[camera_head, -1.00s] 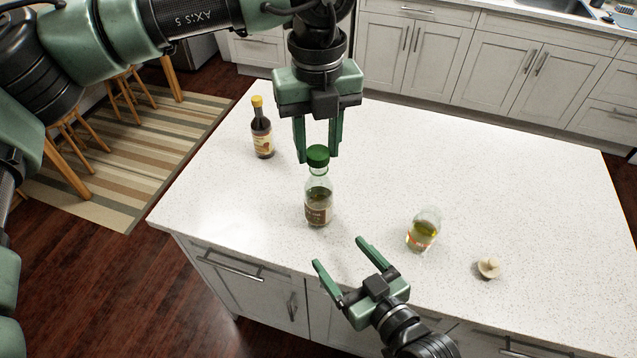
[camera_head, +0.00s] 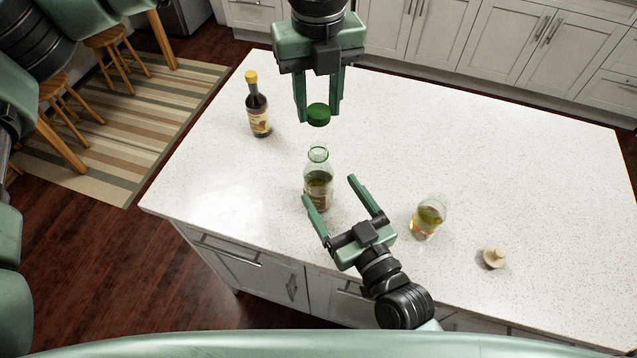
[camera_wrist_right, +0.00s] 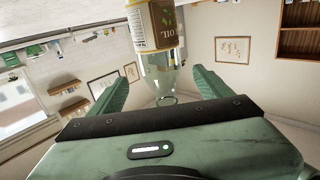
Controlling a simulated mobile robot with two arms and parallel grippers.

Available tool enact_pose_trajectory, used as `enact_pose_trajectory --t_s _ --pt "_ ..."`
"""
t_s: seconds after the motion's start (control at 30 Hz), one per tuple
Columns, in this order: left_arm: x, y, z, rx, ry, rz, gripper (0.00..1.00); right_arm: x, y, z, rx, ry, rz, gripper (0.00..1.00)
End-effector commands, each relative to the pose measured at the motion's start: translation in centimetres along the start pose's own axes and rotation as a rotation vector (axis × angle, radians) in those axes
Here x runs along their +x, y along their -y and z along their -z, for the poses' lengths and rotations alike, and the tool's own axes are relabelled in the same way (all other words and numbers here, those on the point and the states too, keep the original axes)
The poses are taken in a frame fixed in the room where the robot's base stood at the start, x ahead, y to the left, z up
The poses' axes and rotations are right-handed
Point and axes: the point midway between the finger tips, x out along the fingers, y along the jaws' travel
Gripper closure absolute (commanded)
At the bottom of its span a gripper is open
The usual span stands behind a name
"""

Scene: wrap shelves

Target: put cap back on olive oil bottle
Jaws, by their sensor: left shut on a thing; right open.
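The olive oil bottle (camera_head: 317,183) stands upright and uncapped on the white counter, its open mouth facing up. My left gripper (camera_head: 319,110) is shut on the green cap (camera_head: 318,117) and holds it above the bottle, apart from the mouth. My right gripper (camera_head: 329,190) is open, its fingers reaching toward the bottle at its lower body. In the right wrist view the bottle (camera_wrist_right: 160,65) shows upside down between the two open fingers (camera_wrist_right: 158,85), with its label partly cut off; contact is not visible.
A dark bottle with a yellow cap (camera_head: 258,108) stands at the left back of the counter (camera_head: 480,150). A glass jar of yellowish liquid (camera_head: 428,218) and a beige stopper-like piece (camera_head: 494,257) are to the right. The counter's right and back are clear.

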Motion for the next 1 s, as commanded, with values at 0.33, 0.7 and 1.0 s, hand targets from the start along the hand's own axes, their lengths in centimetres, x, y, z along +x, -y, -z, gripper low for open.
enact_pose_trajectory --t_s 0.33,0.7,1.0 --pt "0.0 0.0 0.0 0.0 0.0 0.0 1.0 6.7 0.0 0.1 0.001 -0.002 0.0 0.21" --pt "0.0 0.0 0.0 0.0 0.0 0.0 1.0 9.4 0.0 0.0 0.0 0.001 0.0 0.21" --pt "0.0 0.0 0.0 0.0 0.0 0.0 1.0 9.3 0.0 0.0 0.0 0.001 0.0 0.37"
